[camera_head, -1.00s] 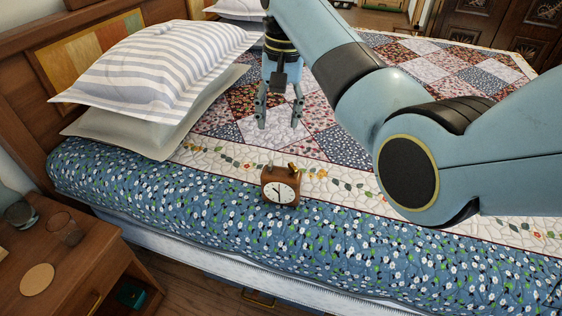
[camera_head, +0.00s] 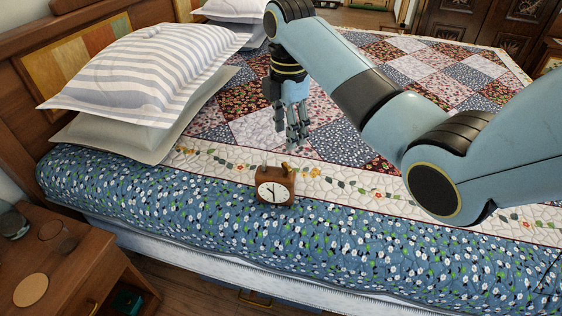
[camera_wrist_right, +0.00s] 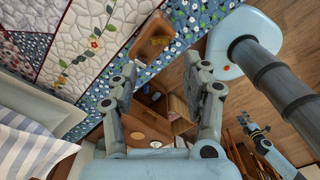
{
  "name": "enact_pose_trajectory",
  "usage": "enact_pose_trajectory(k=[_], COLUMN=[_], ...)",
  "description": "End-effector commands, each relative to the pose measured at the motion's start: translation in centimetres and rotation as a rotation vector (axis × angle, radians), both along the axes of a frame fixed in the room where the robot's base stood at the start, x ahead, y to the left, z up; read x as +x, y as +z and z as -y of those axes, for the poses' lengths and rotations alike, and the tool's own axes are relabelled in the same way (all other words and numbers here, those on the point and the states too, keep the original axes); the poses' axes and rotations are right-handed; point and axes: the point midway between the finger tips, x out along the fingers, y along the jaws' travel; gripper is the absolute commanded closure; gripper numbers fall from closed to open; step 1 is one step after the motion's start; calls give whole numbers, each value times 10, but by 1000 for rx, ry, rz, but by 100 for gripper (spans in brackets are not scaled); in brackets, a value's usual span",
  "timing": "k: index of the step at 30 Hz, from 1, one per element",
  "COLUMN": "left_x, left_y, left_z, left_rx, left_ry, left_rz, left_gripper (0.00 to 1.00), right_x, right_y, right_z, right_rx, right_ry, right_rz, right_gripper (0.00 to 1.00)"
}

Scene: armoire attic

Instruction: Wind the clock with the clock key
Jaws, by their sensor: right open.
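The clock (camera_head: 275,190) is a small brown wooden box with a white dial, upright on the blue flowered part of the bed. A small brass-coloured piece (camera_head: 287,168) sits at its top right; I cannot tell if it is the clock key. My right gripper (camera_head: 294,140) is open and empty, above and behind the clock, apart from it. In the right wrist view the clock (camera_wrist_right: 152,42) shows beyond the fingertips of my right gripper (camera_wrist_right: 160,68). My left gripper (camera_wrist_right: 257,131) appears small at the lower right there, its jaws unclear.
Striped pillows (camera_head: 145,70) lie at the left by the headboard. A nightstand (camera_head: 75,275) with a glass (camera_head: 58,237) and a round coaster (camera_head: 31,290) stands at the front left. The bedding around the clock is clear.

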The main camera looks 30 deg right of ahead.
Motion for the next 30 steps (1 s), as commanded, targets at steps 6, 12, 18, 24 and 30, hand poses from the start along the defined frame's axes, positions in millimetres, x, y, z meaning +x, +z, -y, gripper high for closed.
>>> enact_pose_trajectory(k=[6, 12, 18, 24, 30], left_x=[6, 7, 6, 6, 5], left_y=[-3, -7, -9, -9, -9], left_z=[0, -1, -1, -1, -1], left_rx=[1, 1, 1, 1, 1], left_ry=[-1, -1, -1, -1, 0], left_rz=[8, 10, 9, 8, 7], left_gripper=[60, 60, 60, 60, 60], right_x=[-1, -1, 0, 0, 0], right_y=[-44, -79, -96, -97, -97], right_z=[-1, -1, -1, -1, -1], right_rx=[1, 0, 0, 0, 0], right_ry=[-1, -1, -1, -1, -1], right_rz=[-5, -3, 0, 0, 0], right_gripper=[52, 52, 52, 52, 66])
